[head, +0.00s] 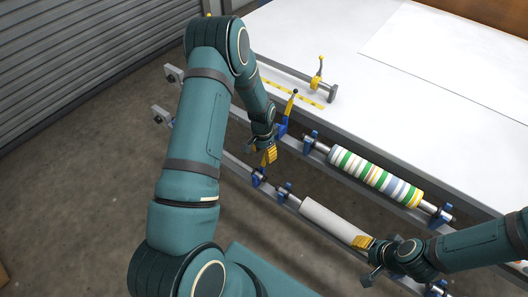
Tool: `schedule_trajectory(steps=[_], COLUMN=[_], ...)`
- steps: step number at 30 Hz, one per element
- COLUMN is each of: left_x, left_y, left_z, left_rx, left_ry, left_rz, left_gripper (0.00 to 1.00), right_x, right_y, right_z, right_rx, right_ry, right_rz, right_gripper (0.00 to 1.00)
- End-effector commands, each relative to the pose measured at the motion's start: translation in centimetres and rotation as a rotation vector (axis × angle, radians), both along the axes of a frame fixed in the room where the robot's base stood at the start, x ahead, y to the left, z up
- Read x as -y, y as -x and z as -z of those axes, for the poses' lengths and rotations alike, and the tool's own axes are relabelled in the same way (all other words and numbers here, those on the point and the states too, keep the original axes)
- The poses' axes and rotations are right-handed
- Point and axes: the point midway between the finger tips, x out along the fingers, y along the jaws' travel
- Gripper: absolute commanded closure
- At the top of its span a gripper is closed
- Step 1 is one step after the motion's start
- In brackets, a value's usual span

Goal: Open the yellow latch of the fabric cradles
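A yellow latch lever (289,106) with a black knob rises, slightly tilted, from a blue cradle (282,130) on the rail at the table's front side. My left gripper (269,156) points down just below and left of this lever, with its yellow finger pads close together. It looks apart from the lever; its exact opening is unclear. My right gripper (363,260) is at the lower right, beside the right end of a plain white roll (330,217), with its fingers spread apart. Whether it touches the roll is unclear.
A striped fabric roll (375,177) lies in blue cradles on the upper rail. The white table (400,90) carries a clamp with another yellow lever (320,70) and a yellow strip (283,88). A grey shutter (70,60) stands at the left; the floor before it is clear.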

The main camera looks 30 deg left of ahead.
Motion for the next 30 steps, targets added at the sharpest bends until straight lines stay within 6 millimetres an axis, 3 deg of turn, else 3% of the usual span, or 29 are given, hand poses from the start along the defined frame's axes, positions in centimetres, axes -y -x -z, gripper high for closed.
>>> schedule_trajectory(steps=[7,11,24,30], left_x=[0.0,-0.1,-0.6,-0.8], left_y=[0.0,-0.1,-0.3,-0.3], left_z=[-0.1,-1.2,-9.5,-11.6], left_rx=[0.0,0.002,0.002,0.001], left_ry=[0.0,0.0,0.0,-0.001], left_rz=[0.0,-0.001,0.0,0.0], left_gripper=[0.56,0.56,0.56,0.56], right_x=[0.0,0.0,0.0,0.0], right_y=[0.0,0.0,0.0,0.0], right_z=[0.0,0.0,0.0,0.0], right_rx=[0.0,0.0,0.0,0.0], right_ry=[0.0,0.0,0.0,0.0], right_rz=[0.0,0.0,0.0,0.0], right_gripper=[0.53,0.53,0.53,0.53])
